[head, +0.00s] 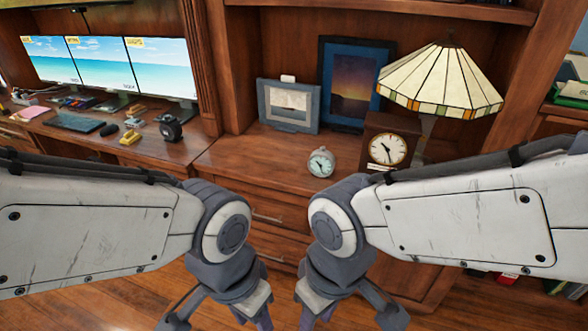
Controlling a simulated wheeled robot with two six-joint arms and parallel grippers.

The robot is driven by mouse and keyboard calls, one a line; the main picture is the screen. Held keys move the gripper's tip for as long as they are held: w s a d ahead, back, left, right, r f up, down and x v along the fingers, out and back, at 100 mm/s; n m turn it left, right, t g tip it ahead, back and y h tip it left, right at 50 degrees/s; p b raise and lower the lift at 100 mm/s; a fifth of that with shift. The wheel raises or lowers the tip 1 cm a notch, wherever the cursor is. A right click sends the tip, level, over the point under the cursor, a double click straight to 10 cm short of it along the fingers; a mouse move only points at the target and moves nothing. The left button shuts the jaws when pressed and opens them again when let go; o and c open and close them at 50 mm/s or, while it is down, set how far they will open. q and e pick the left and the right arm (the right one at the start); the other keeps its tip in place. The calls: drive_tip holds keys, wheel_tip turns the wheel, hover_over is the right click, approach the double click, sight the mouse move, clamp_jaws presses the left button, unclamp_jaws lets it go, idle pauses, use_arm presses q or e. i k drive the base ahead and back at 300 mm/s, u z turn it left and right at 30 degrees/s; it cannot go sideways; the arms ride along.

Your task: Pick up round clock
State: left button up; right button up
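The round clock (321,162) is a small, pale alarm clock with a teal-grey rim. It stands upright on the wooden cabinet top near its front edge, with its face towards me. A second clock (388,150), with a round white dial in a square dark wood case, stands to its right. My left gripper (220,318) and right gripper (346,318) hang low in front of the cabinet, below and apart from the round clock. Their fingertips are cut off by the bottom edge, so their opening is hidden. I see nothing held in them.
Two picture frames, one grey (290,127) and one blue (328,82), stand behind the round clock. A stained-glass lamp (441,82) stands at the right. The cabinet top (245,157) is clear to the left. Monitors (160,68) and small items occupy the left desk.

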sight(326, 158)
drive_tip(key=u, duration=0.55)
drive_tip(key=i, duration=1.3)
drive_tip(key=z, duration=0.9)
drive_tip(key=i, duration=0.4)
drive_tip(key=z, duration=0.4)
